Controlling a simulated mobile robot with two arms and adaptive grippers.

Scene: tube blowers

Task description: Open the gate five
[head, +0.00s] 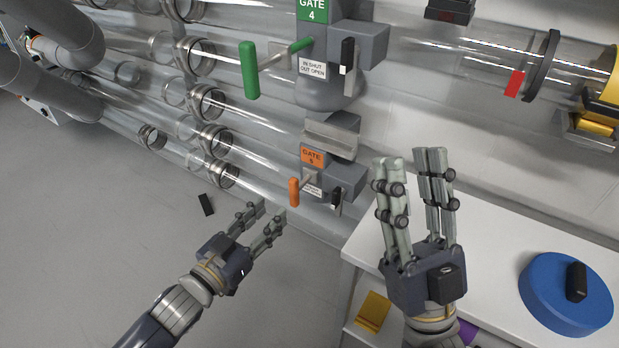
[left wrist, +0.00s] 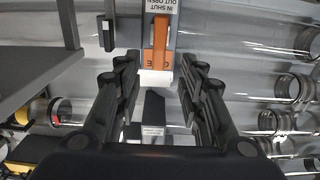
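Gate five is a grey housing (head: 346,178) on a clear tube, with an orange label (head: 312,156). Its orange handle (head: 293,192) stands on a short rod out from the housing. In the left wrist view the handle (left wrist: 160,42) appears ahead, between the lines of the fingers. A sign reading in shut, out open (left wrist: 160,5) is beside it. My left gripper (head: 268,212) is open and empty, just below and left of the handle, not visibly touching it. My right gripper (head: 410,160) is open and empty, raised over the white table.
Gate four (head: 335,60), with a green handle (head: 250,70), is above gate five. Clear tubes with metal rings run along the wall. A white table (head: 480,245) at the right holds a blue disc (head: 565,293). A small black piece (head: 206,204) lies on the open floor.

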